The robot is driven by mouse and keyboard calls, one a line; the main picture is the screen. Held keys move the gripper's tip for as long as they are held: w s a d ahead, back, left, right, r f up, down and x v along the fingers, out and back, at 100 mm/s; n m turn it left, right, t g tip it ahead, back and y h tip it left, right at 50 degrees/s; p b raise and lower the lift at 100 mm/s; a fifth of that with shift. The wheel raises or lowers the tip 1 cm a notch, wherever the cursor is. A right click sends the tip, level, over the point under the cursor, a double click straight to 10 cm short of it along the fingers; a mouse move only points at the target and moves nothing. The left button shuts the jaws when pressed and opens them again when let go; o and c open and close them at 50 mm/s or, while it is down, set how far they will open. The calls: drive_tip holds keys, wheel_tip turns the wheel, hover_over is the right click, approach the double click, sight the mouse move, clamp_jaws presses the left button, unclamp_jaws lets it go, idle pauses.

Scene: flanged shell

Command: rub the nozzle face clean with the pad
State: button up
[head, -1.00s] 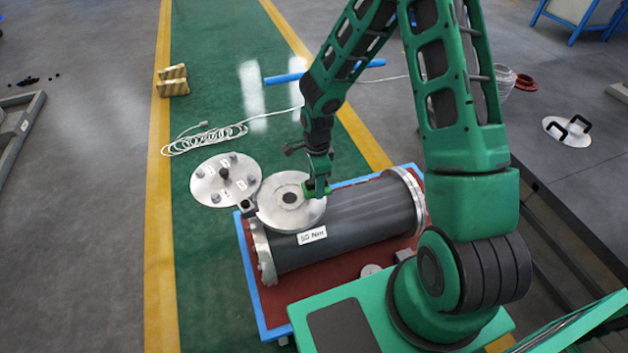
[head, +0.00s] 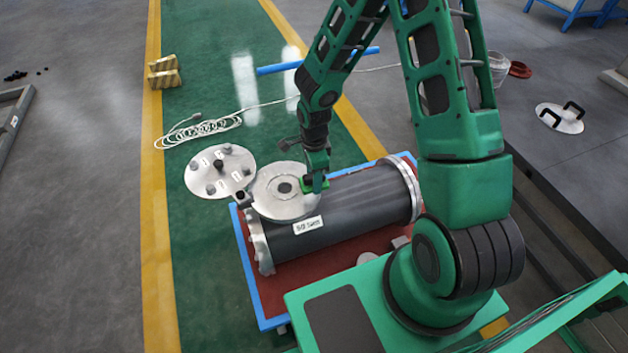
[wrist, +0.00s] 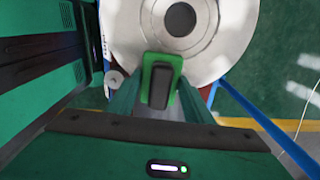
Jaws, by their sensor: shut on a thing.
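The nozzle face (head: 262,200) is a round pale metal disc with a dark round opening at its centre, on top of the dark grey cylindrical shell (head: 355,208). It also shows in the wrist view (wrist: 235,35), with a darker grey ring around the opening. My gripper (head: 315,188) is shut on the pad (wrist: 160,80), a green plate with a dark block on it. The pad is at the right side of the face in the head view, over its near edge in the wrist view. Whether it touches the face I cannot tell.
A bolted round cover (head: 220,172) lies on the green floor beside the shell. The shell rests on a red base with a blue edge (head: 250,275). A coiled white cable (head: 205,130), a blue bar (head: 280,68) and wooden blocks (head: 164,72) lie further back.

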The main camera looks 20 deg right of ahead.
drive_tip(key=shift+w+f, duration=0.2)
drive_tip(key=shift+w, duration=3)
drive_tip(key=shift+r, duration=0.1)
drive_tip(key=shift+r, duration=2.95)
drive_tip(key=shift+r, duration=0.1)
wheel_tip(320, 180, up, 3)
drive_tip(key=shift+f, duration=0.1)
